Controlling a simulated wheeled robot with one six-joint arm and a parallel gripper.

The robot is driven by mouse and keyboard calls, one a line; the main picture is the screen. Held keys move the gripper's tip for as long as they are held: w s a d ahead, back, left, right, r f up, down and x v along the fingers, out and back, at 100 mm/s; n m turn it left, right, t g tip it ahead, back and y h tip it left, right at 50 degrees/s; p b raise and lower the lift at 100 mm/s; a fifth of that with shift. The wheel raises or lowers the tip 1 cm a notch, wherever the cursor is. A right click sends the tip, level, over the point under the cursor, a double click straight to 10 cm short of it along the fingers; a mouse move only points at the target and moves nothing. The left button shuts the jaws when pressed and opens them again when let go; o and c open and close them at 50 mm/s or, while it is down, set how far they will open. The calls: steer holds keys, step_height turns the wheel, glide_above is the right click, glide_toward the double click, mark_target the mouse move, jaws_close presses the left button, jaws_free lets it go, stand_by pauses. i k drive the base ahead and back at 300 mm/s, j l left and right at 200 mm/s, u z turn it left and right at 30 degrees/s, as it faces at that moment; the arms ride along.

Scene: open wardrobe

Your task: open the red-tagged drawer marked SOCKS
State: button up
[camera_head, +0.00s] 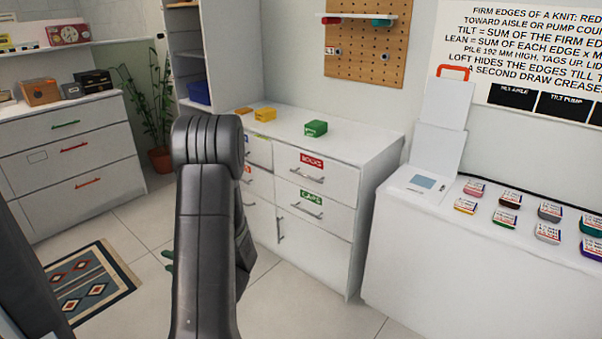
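The red-tagged drawer (335,178) is in the top right of the white drawer unit, right of the picture's middle. Its small red label (312,160) seems to read SOCKS. Its front looks flush and shut. A metal bar handle (307,176) sits below the label. My dark arm rises in front of the unit's left side and hides part of the left drawers.
A green-tagged drawer (318,208) lies directly below, with a door (310,247) under it. A green box (316,128) and yellow box (265,115) stand on top. A white counter (430,250) with several small tins is at right. Tiled floor (320,320) in front is clear.

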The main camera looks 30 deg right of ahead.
mark_target(340, 181)
steer(key=i+l+z, duration=0.1)
steer(key=i+z, duration=0.2)
steer(key=i, duration=1)
steer(key=z, duration=1.5)
